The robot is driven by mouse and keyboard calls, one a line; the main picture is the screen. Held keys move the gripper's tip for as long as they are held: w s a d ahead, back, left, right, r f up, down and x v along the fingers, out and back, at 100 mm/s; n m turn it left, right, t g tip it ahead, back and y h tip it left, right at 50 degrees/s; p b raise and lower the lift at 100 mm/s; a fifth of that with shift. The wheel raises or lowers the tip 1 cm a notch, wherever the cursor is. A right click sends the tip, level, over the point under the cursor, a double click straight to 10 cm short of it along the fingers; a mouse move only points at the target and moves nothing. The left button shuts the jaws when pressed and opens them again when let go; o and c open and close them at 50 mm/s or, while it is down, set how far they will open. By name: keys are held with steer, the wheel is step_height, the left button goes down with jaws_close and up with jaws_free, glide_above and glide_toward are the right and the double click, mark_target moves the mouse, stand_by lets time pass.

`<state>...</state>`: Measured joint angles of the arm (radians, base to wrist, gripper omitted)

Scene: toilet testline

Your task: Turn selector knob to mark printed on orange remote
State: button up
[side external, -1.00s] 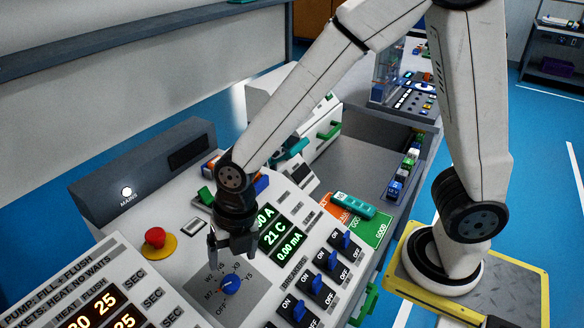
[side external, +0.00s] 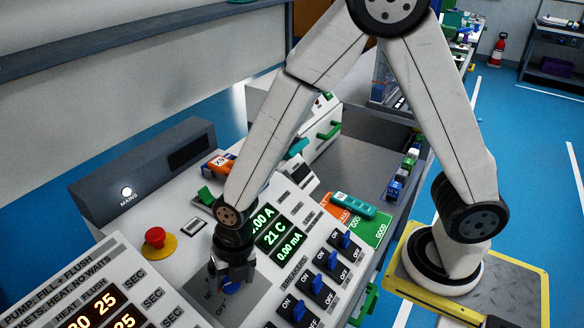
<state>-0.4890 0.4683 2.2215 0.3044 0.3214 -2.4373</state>
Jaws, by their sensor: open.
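The blue selector knob (side external: 239,288) sits on a grey dial plate (side external: 257,284) at the lower middle of the side external view, mostly hidden by my gripper. My gripper (side external: 236,283) is open and points down at the knob, with its fingers low beside it. I cannot tell whether they touch it. The dial's printed marks are mostly covered; "OFF" shows below the knob. An orange remote (side external: 221,162) with a small pale label lies at the back of the console, next to my forearm. Its printed mark is too small to read.
A red emergency button (side external: 155,237) stands to the left. Blue breaker switches (side external: 318,284) and green-digit displays (side external: 277,237) are close on the right. A teal remote (side external: 350,205) lies on coloured cards further right. The grey bench (side external: 345,165) behind has free room.

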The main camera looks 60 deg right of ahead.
jaws_close()
steer(key=shift+m, duration=0.6)
steer(key=shift+m+t+y, duration=0.3)
steer(key=shift+m+y, duration=0.3)
steer(key=shift+m, duration=0.4)
steer(key=shift+m+t+y, duration=0.3)
steer(key=shift+m+t, duration=0.1)
steer(key=shift+m, duration=0.9)
jaws_free()
steer(key=shift+d, duration=0.1)
